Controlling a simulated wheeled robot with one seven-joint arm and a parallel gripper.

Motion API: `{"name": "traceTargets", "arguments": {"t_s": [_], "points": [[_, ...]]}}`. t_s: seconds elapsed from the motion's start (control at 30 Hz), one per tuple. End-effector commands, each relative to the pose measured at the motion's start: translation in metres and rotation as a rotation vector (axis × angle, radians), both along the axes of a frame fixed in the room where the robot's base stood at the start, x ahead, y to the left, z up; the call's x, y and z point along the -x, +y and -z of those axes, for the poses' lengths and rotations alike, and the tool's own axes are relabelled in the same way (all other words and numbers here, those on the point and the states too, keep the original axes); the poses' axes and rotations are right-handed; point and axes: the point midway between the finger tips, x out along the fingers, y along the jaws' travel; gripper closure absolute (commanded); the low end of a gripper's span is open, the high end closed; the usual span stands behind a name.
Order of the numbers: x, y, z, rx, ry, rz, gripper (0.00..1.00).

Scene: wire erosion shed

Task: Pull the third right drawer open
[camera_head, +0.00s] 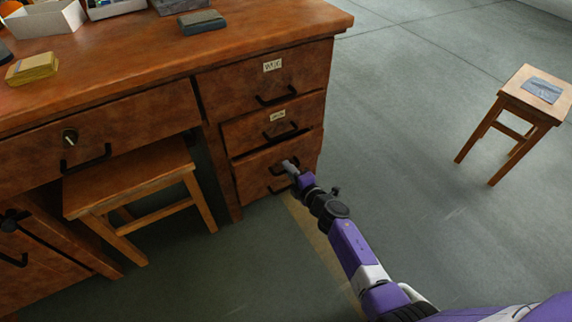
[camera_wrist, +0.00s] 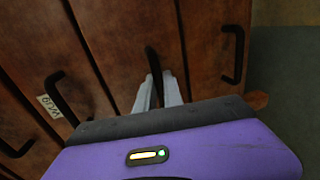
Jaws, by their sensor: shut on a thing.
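The desk's right column holds a stack of brown wooden drawers with black bar handles. The third right drawer (camera_head: 248,167) lies below two labelled drawers, with a dark gap along its top edge. Its front also shows in the wrist view (camera_wrist: 122,45), with its black handle (camera_wrist: 153,62) upright in the picture. My gripper (camera_head: 290,168) is at this handle; in the wrist view its two pale fingers (camera_wrist: 158,92) are shut around the handle. The fingers and wrist hide part of the handle. How far the drawer is out is hard to tell.
The second right drawer (camera_head: 245,134) is just above. A lower handle (camera_wrist: 233,55) is beside the gripped one in the wrist view. A wooden stool (camera_head: 130,183) stands under the desk at left. Another stool (camera_head: 515,103) stands at right. Floor before the drawers is clear.

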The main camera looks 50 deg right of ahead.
Motion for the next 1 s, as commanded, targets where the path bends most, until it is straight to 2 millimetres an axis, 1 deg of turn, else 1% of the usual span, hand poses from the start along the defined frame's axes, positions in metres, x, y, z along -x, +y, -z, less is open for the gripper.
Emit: {"name": "traceTargets", "arguments": {"t_s": [0.03,0.17,0.4,0.6,0.7,0.8,0.9,1.0], "points": [[0.014,0.003,0.0,-0.001,0.005,0.002,1.0],[0.047,0.013,0.0,-0.002,0.006,0.001,1.0],[0.118,0.033,0.002,-0.001,0.007,0.001,1.0],[0.165,0.047,0.002,-0.001,0.006,0.002,1.0],[0.182,0.052,0.002,-0.001,0.004,0.001,1.0],[0.195,0.055,0.001,-0.001,0.003,0.002,1.0],[0.203,0.058,0.001,0.0,0.003,0.002,1.0],[0.206,0.059,0.001,0.0,0.003,0.002,1.0]]}}
